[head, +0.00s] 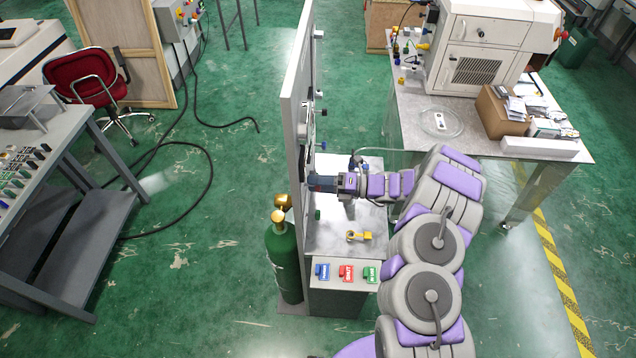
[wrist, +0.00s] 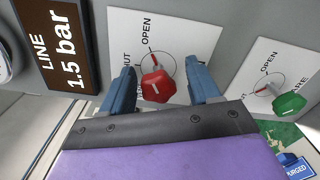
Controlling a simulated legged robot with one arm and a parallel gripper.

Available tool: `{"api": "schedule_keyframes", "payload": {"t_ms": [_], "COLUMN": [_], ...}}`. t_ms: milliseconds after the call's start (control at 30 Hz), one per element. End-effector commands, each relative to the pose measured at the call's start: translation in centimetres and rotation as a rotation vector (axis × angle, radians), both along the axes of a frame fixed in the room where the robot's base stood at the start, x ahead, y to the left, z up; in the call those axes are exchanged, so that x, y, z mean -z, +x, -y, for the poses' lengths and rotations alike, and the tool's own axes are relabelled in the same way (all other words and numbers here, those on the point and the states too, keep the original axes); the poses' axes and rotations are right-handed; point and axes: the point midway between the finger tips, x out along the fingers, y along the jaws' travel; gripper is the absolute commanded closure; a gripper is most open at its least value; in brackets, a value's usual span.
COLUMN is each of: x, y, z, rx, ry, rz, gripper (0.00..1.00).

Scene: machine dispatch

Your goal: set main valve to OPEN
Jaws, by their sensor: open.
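In the wrist view, a red valve knob (wrist: 157,86) stands on a white plate (wrist: 190,30) with a circular dial marked OPEN; another word is partly hidden by a finger. A thin red line on the dial extends from behind the knob toward OPEN. My gripper (wrist: 159,76) is open, its two blue fingers on either side of the red knob; I cannot tell whether they touch it. In the head view, my gripper (head: 320,183) reaches the upright panel (head: 293,90), seen nearly edge-on. The valve's name is not readable.
A green knob (wrist: 289,103) on a similar plate stands to the right. A "LINE 1.5 bar" sign (wrist: 66,40) is at left. Below the panel are a bench shelf (head: 330,235) with a yellow part (head: 358,236) and blue, red and green tags. A green cylinder (head: 284,262) stands beside it.

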Motion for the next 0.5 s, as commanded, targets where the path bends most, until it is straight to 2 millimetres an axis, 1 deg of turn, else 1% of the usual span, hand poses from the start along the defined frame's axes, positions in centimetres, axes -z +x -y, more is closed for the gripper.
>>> {"api": "schedule_keyframes", "payload": {"t_ms": [167,267,367,500], "x": [0.0,0.1,0.1,0.2], "y": [0.0,0.0,0.0,-0.1], "z": [0.0,0.6,1.8,4.6], "rx": [-0.001,0.000,0.002,0.004], "ry": [0.001,0.000,0.001,-0.002], "rz": [0.000,-0.001,0.000,0.001], "gripper": [0.39,0.39,0.39,0.39]}}
